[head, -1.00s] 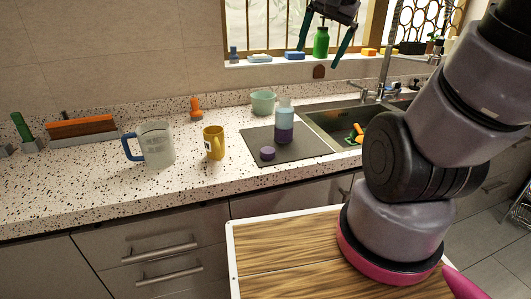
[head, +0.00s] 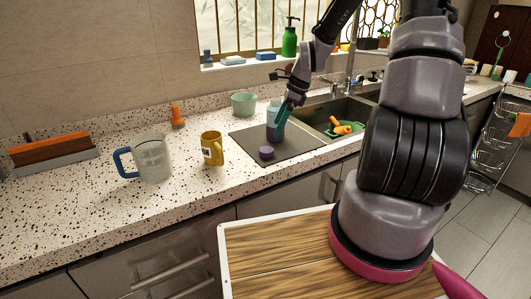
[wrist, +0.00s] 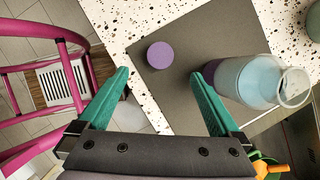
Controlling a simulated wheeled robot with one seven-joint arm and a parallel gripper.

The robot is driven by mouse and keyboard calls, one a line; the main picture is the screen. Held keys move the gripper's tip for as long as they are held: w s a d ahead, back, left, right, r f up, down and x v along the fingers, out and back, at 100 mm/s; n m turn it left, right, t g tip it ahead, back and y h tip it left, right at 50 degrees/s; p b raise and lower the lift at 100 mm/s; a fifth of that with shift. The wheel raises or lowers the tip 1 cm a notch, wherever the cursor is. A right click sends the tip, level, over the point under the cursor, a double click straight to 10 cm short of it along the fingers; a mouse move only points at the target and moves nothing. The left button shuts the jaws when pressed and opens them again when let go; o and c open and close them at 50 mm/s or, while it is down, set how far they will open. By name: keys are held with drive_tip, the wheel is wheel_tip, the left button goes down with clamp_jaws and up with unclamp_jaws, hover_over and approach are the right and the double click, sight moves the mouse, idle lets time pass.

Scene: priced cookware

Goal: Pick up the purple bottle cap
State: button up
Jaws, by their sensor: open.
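The purple bottle cap (head: 266,153) lies flat near the front of a dark grey mat (head: 250,138) on the counter. In the wrist view the cap (wrist: 160,55) shows just beyond the fingertips, between their lines. In the wrist view the bottle (wrist: 247,80) is right of the cap, close beside my right finger. My gripper (wrist: 160,75) has its green fingers wide apart with nothing between them. In the head view the gripper (head: 284,112) is above the mat and partly covers the bottle.
A yellow mug (head: 212,148) and a glass measuring cup (head: 153,158) with a blue handle stand to the left. A green bowl (head: 244,103) is behind the mat. The sink (head: 325,118) lies to the right. The mat's left side is clear.

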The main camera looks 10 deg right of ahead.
sight(266, 149)
drive_tip(key=x, duration=1)
drive_tip(key=shift+f, duration=0.1)
drive_tip(key=c, duration=1.5)
drive_tip(key=shift+w, duration=0.1)
